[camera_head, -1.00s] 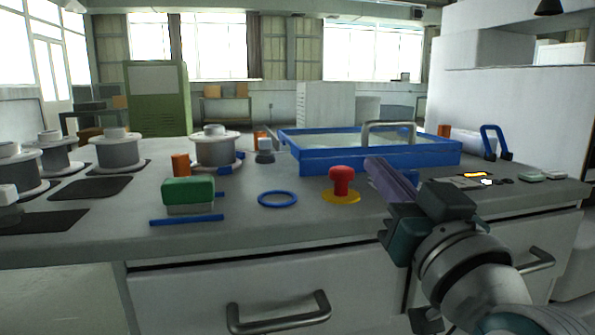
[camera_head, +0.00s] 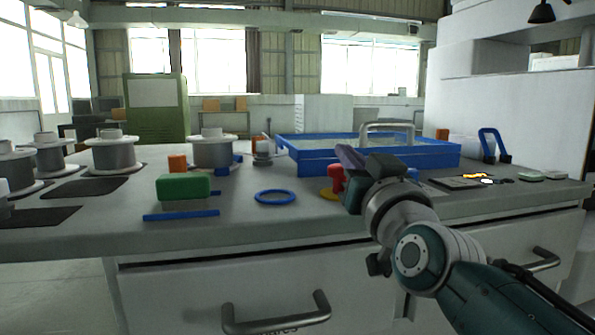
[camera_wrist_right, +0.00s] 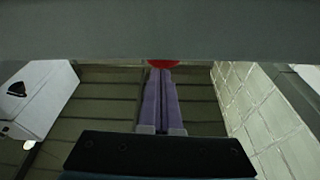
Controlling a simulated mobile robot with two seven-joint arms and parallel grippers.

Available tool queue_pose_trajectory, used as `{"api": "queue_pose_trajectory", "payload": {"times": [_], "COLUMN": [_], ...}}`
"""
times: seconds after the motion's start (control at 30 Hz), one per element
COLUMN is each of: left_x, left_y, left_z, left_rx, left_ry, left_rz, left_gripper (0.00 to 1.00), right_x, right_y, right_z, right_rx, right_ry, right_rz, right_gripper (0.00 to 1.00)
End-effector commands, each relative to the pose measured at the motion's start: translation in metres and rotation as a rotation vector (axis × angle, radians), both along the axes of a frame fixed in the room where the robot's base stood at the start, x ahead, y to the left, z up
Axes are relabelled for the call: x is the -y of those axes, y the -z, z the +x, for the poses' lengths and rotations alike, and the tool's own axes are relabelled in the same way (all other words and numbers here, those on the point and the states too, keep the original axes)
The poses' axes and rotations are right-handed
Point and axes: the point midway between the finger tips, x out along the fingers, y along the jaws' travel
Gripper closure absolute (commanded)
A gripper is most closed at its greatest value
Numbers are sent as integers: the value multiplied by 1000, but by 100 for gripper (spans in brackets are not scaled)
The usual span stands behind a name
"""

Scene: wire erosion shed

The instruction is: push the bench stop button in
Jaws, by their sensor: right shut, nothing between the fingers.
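The bench stop button is a red mushroom knob (camera_head: 335,179) on a yellow base (camera_head: 327,195), standing on the grey bench near its front edge. My right gripper (camera_head: 344,154) is shut and empty. Its purple fingers are at the knob's upper right in the head view, and the gripper hides the knob's right side. In the right wrist view the shut fingers (camera_wrist_right: 161,72) point at a sliver of the red knob (camera_wrist_right: 164,63) just beyond the tips. I cannot tell whether they touch. My left gripper is not in view.
A blue-rimmed tray (camera_head: 312,157) stands behind the button. A blue ring (camera_head: 275,198) and a green block (camera_head: 184,187) lie to its left, with several wire spools (camera_head: 212,151) farther left. Drawer handles (camera_head: 276,314) stick out below the bench front.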

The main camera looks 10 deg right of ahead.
Motion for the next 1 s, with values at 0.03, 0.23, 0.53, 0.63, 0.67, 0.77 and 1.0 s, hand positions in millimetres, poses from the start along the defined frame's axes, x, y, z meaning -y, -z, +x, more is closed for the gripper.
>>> {"api": "queue_pose_trajectory", "payload": {"times": [0.03, 0.23, 0.53, 0.63, 0.67, 0.77, 1.0], "left_x": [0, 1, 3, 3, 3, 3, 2], "left_y": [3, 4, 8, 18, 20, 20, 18], "left_z": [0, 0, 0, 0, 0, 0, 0], "left_rx": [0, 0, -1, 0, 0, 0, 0], "left_ry": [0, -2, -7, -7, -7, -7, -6], "left_rz": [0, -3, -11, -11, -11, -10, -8], "left_gripper": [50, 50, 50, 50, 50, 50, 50], "right_x": [-1, -1, -1, -1, -1, -2, -1], "right_y": [6, 9, 15, 30, 33, 34, 38], "right_z": [0, -1, -1, -2, -2, -2, -3], "right_rx": [-1, 1, 0, -2, -2, -5, -16], "right_ry": [-1, -1, 0, 0, -1, -1, -1], "right_rz": [-1, -1, -1, -2, -2, -1, -1], "right_gripper": [100, 100, 100, 100, 100, 100, 100]}}
